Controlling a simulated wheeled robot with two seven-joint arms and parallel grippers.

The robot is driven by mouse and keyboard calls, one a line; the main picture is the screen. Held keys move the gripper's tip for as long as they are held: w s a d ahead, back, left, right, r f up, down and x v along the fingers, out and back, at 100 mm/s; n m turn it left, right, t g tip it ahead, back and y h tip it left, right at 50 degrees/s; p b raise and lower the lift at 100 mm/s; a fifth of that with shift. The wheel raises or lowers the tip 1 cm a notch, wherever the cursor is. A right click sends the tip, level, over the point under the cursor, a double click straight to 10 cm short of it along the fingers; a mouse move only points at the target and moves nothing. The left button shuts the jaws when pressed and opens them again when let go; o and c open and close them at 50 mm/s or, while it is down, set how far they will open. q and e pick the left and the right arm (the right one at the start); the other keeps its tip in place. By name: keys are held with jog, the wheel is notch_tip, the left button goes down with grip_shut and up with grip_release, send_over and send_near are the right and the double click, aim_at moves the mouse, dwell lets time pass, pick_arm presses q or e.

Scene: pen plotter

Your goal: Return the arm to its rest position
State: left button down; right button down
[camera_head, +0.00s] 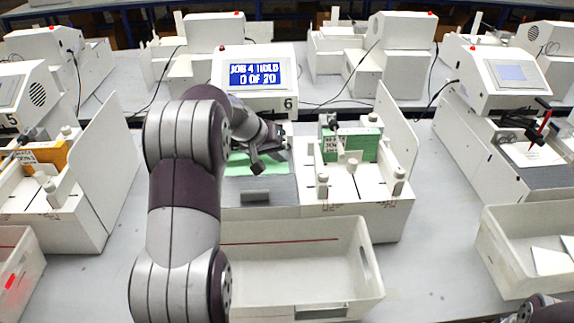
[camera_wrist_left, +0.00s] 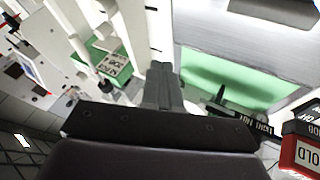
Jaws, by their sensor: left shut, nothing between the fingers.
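My left arm (camera_head: 185,190) reaches up in front of the plotter station marked 6. Its gripper (camera_head: 257,168) is over the green sheet (camera_head: 240,168) on the station's grey bed. In the left wrist view the two fingers (camera_wrist_left: 163,85) are together with nothing between them. The green sheet (camera_wrist_left: 235,80) lies to their right there. The station's screen (camera_head: 256,75) reads "JOB 4 HOLD" and "0 OF 20". A red block (camera_wrist_left: 305,150) with cut-off lettering shows at the lower right of the wrist view. My right gripper is not seen.
A white bin (camera_head: 360,285) stands in front of station 6, partly behind my arm. A holder with green cards (camera_head: 365,147) and an upright white panel (camera_head: 397,120) are to the right. Similar stations stand on both sides. Grey tabletop (camera_head: 435,220) is clear between the stations at right.

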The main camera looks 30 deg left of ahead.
pick_arm(q)
jog(key=s+f+n+g+y, duration=0.2)
jog(key=s+f+g, duration=0.15)
jog(key=s, duration=0.55)
jog(key=s+d+f+m+g, duration=0.1)
jog(key=s+d+f+m, duration=0.1)
jog(key=s+d, duration=0.5)
jog(key=s+d+f+m+g+y, duration=0.1)
jog(key=s+d+m, duration=0.3)
jog(key=s+d, duration=0.4)
jog(key=shift+s+d+f, duration=0.3)
jog(key=shift+s+f, duration=0.35)
jog(key=shift+f, duration=0.05)
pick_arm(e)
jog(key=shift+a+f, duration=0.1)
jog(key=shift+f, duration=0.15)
